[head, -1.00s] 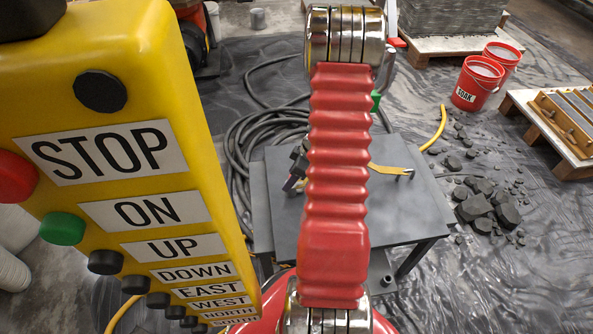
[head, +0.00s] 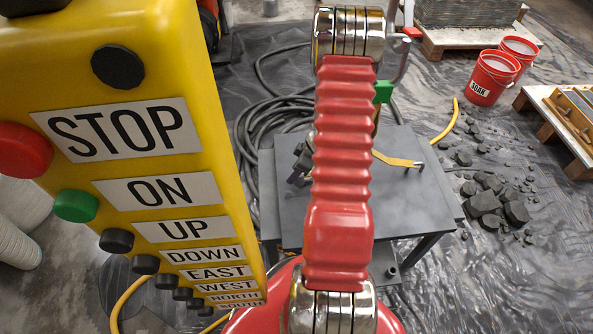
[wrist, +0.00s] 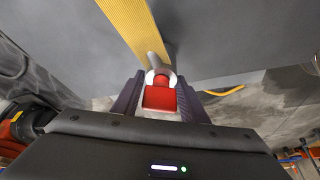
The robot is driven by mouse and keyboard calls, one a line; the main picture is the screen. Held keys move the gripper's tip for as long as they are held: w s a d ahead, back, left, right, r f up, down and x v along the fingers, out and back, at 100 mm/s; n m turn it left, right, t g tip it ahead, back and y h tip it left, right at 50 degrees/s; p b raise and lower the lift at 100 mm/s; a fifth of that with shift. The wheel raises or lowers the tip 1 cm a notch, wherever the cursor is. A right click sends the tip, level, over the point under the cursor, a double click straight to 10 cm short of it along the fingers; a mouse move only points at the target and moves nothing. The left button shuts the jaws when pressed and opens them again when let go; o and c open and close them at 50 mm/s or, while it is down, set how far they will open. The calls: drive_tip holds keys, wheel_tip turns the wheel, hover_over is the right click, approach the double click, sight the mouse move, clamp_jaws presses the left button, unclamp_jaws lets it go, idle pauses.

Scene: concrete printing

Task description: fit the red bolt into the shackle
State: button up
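In the wrist view the two dark fingers of my gripper (wrist: 160,84) stand either side of the red bolt (wrist: 160,99) and appear closed on its red block-shaped head. A pale metal collar shows just beyond the head. A short grey shank points away from the gripper towards a yellow strip (wrist: 127,22). I cannot make out the shackle with certainty, nor whether the shank touches anything. In the head view my red-sleeved arm hides most of the gripper and the bolt. A small green part (head: 383,92) shows beside the arm, above the table; I cannot tell what it belongs to.
A grey table (head: 420,200) stands behind my arm, with a yellow strip (head: 395,160) over it. A yellow pendant (head: 215,120) fills the left. Cables (head: 262,130) lie behind. Rubble (head: 490,205), red buckets (head: 490,78) and a pallet (head: 550,105) are right.

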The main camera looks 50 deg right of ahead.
drive_tip(key=c, duration=0.9)
drive_tip(key=shift+m, duration=0.4)
drive_tip(key=o, duration=1.3)
drive_tip(key=shift+r, duration=0.1)
drive_tip(key=v, duration=1.3)
drive_tip(key=shift+s+r, duration=0.2)
drive_tip(key=shift+s, duration=0.15)
